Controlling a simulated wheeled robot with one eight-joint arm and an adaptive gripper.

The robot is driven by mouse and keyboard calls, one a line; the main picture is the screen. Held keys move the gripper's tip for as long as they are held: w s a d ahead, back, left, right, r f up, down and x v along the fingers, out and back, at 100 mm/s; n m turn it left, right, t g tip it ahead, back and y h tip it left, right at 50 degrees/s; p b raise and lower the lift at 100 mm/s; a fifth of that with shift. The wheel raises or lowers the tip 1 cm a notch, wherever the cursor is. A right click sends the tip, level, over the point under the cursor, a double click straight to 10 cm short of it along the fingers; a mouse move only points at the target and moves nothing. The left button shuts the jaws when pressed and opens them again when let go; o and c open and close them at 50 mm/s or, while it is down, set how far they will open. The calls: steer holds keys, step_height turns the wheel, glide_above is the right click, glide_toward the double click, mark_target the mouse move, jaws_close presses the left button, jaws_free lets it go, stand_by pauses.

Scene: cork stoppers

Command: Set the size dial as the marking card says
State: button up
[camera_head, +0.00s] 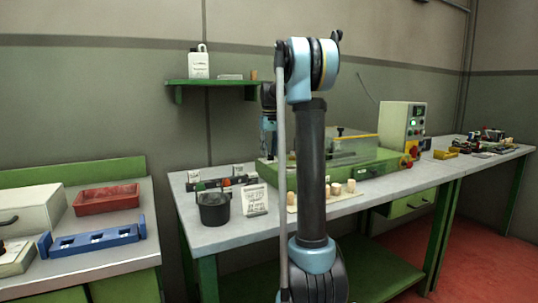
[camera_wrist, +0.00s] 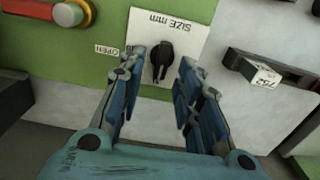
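The size dial (camera_wrist: 162,54) is a black knob on a white plate (camera_wrist: 192,32) lettered "SIZE mm", upside down in the wrist view. My gripper (camera_wrist: 161,70) is open, with one blue-grey finger on each side of the dial's lower part. I cannot tell whether either finger touches it. The dial's setting is not readable here. In the head view a white card (camera_head: 254,200) with dark lettering stands on the bench, too small to read. I cannot tell whether it is the marking card. The dial is not distinguishable in the head view.
A red cylinder (camera_wrist: 28,10) and an "OPEN" label (camera_wrist: 106,49) lie left of the dial. A black holder with a white numbered block (camera_wrist: 262,74) is at right. On the bench are a black pot (camera_head: 214,210), several corks (camera_head: 335,188) and a green machine (camera_head: 375,165).

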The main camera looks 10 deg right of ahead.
steer(key=shift+f, duration=0.65)
jaws_close()
